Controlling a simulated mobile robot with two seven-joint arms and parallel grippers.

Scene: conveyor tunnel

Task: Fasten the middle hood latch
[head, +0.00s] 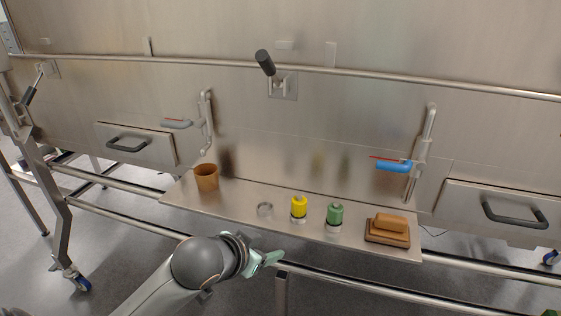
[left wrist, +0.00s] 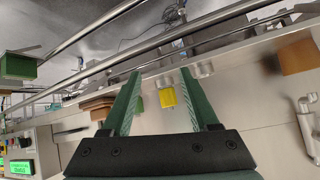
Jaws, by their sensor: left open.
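The middle hood latch (head: 283,84) is on the steel hood wall at the top centre of the head view. Its black-gripped lever (head: 265,63) tilts up to the left, across the long horizontal rail. My left gripper (head: 272,258) is low in the head view, in front of the shelf and well below the latch, touching nothing that I can see. In the left wrist view its two green fingers (left wrist: 160,75) are spread apart and empty. I cannot make out the latch in that view. My right gripper is not in view.
A steel shelf (head: 236,203) carries a brown cup (head: 206,177), a yellow bottle (head: 299,206), a green bottle (head: 335,214) and a brown block on a tray (head: 387,240). A grey handle (head: 177,123) and a blue handle (head: 394,166) stick out below the rail (head: 180,60).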

